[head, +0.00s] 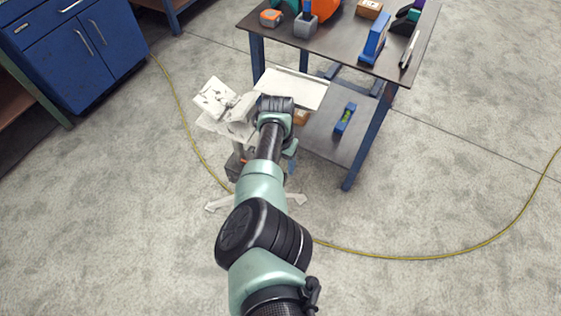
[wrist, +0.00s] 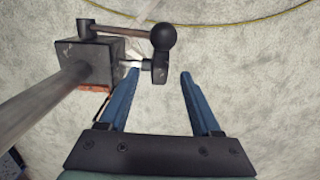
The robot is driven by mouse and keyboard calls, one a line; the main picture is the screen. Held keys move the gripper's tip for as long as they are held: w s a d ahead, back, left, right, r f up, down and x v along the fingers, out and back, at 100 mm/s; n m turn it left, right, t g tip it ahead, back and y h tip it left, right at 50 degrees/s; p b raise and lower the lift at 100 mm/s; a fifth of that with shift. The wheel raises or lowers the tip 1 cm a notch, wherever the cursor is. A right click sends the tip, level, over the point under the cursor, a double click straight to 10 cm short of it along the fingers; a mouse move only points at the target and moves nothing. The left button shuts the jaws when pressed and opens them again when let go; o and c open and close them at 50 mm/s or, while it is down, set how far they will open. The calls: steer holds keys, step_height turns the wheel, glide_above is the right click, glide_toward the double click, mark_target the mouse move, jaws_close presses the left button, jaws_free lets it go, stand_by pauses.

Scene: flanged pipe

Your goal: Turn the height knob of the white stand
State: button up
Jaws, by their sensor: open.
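The white stand (head: 222,122) stands left of the workbench in the head view, with a tilted top and splayed white feet; my arm covers part of it. In the wrist view, its grey post (wrist: 38,105) runs into a dark block (wrist: 88,62). A dark knob (wrist: 159,69) sticks out from the block's right side on a short pale shaft. A lever with a black ball (wrist: 163,37) lies just above the knob. My gripper (wrist: 159,74) is open, its blue fingers pointing at the knob, one on each side in the picture. I cannot tell whether they touch it.
The workbench (head: 345,42) with tools on top and a lower shelf (head: 325,140) stands close to the right of the stand. A blue cabinet (head: 75,50) is at the upper left. A yellow cable (head: 400,257) crosses the otherwise clear floor.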

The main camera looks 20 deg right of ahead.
steer(key=shift+r, duration=0.1)
steer(key=s+d+f+m+h+b, duration=0.1)
steer(key=s+d+f+h+b, duration=0.2)
steer(key=d+f+h+b, duration=0.25)
steer(key=s+d+f+h+b, duration=0.2)
steer(key=s+d+h+b, duration=0.15)
steer(key=d+b, duration=0.4)
steer(key=w+a+r+n+t+h+b, duration=0.15)
steer(key=a+t+h+b, duration=0.5)
steer(key=a+b, duration=0.7)
steer(key=s+a+f+t+y+b, duration=0.3)
steer(key=s+a+t+b, duration=0.3)
steer(key=a, duration=0.4)
steer(key=shift+m+g, duration=0.25)
steer(key=shift+g, duration=0.1)
steer(key=b+x, duration=0.2)
steer(key=x, duration=0.4)
steer(key=b+x, duration=0.2)
steer(key=x, duration=0.4)
steer(key=shift+w+f+b, duration=0.1)
steer(key=shift+w+b, duration=0.3)
steer(key=shift+w, duration=0.05)
steer(key=shift+x, duration=0.8)
